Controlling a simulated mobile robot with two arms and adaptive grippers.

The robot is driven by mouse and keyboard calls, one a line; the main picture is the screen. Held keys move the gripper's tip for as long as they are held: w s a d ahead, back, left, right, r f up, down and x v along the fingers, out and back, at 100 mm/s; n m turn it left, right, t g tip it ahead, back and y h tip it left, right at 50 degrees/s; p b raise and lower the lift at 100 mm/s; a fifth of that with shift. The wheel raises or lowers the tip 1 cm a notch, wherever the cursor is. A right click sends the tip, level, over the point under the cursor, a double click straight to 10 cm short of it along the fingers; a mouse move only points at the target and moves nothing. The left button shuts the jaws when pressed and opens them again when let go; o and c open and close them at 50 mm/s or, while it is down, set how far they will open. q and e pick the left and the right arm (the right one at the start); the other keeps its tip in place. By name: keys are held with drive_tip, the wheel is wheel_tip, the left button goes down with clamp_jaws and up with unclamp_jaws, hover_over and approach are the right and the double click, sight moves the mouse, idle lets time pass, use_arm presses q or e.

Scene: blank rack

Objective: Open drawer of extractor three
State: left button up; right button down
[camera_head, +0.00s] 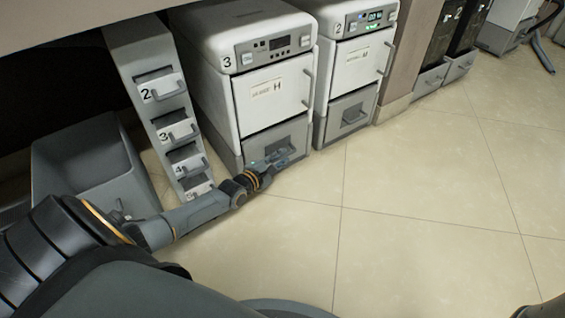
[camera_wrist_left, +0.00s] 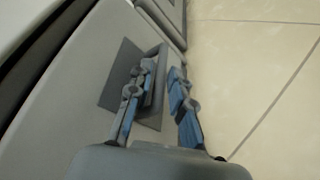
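Extractor three (camera_head: 270,85) is a white box unit marked 3, with a dark display and a white door with a vertical handle. Its grey drawer (camera_head: 297,131) is at the bottom and looks shut. My left gripper (camera_head: 270,162) is at the drawer front, low near the floor. In the left wrist view, the open blue-grey fingers (camera_wrist_left: 161,72) stand on either side of the drawer's grey handle (camera_wrist_left: 157,88). One finger is over the dark recess, the other on the outer side with a visible gap. Firm contact cannot be told. My right gripper is not in view.
Extractor two (camera_head: 355,65), with a lit display, stands just right of extractor three. A narrow grey rack (camera_head: 148,57) with numbered handled slots stands to the left, beside a grey bin (camera_head: 85,160). The tiled floor (camera_head: 420,190) in front is clear.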

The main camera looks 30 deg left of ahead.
use_arm(q)
drive_tip(key=shift+w+f, duration=0.1)
drive_tip(key=shift+w, duration=0.5)
clamp_jaws()
drive_tip(key=shift+d, duration=0.2)
